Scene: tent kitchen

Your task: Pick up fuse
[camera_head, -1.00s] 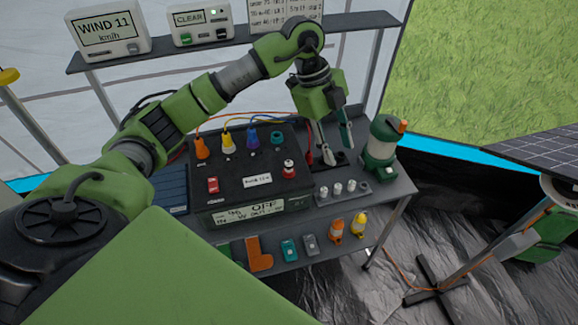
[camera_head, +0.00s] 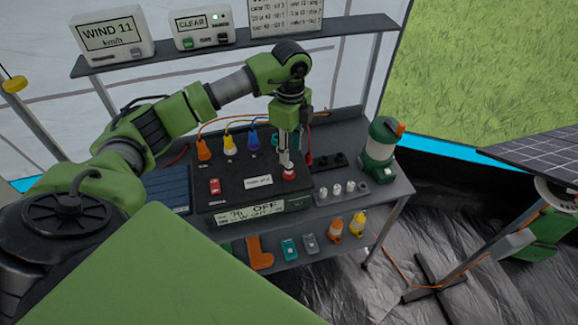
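A red and white fitting (camera_head: 289,173) stands on the right part of the black power box (camera_head: 225,200); it looks like a fuse in its holder. My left gripper (camera_head: 286,160) points down right over it, with its fingertips at its top. The fingers look close together and hide its upper part; I cannot tell whether they grip it. Several small silver cylinders, which may be fuses (camera_head: 337,189), stand upright in a grey holder in front of the box's right side. My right gripper is not in view.
A green lantern (camera_head: 379,150) stands right of the box, beside a black strip (camera_head: 327,162). Orange, yellow and blue plugs (camera_head: 228,143) with cables line the box's back. Small tools and bottles (camera_head: 335,229) stand on the lower shelf. A display shelf (camera_head: 240,45) runs behind.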

